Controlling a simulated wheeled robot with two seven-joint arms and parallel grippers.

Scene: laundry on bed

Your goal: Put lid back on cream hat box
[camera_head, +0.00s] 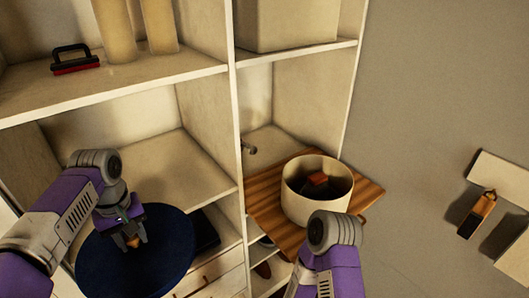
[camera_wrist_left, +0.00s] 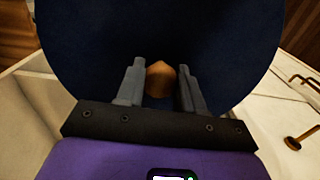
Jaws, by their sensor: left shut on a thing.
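The cream hat box (camera_head: 300,194) is round and stands open on a slatted wooden board (camera_head: 262,200). A small orange-red thing and dark contents show inside it. The lid (camera_head: 122,272) is a dark blue disc with a small wooden knob, left of the box and apart from it. My left gripper (camera_head: 134,238) is shut on the lid's knob. In the left wrist view the knob (camera_wrist_left: 160,80) sits between the two fingers, with the blue disc (camera_wrist_left: 100,40) beyond. My right arm comes up from the bottom in front of the box; its gripper fingers are not visible.
A pale shelf unit fills the left, and its upright divider (camera_head: 238,140) stands between lid and box. A red-and-black brush (camera_head: 74,60) lies on the upper shelf. A dark flat thing (camera_head: 203,232) is beside the lid.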

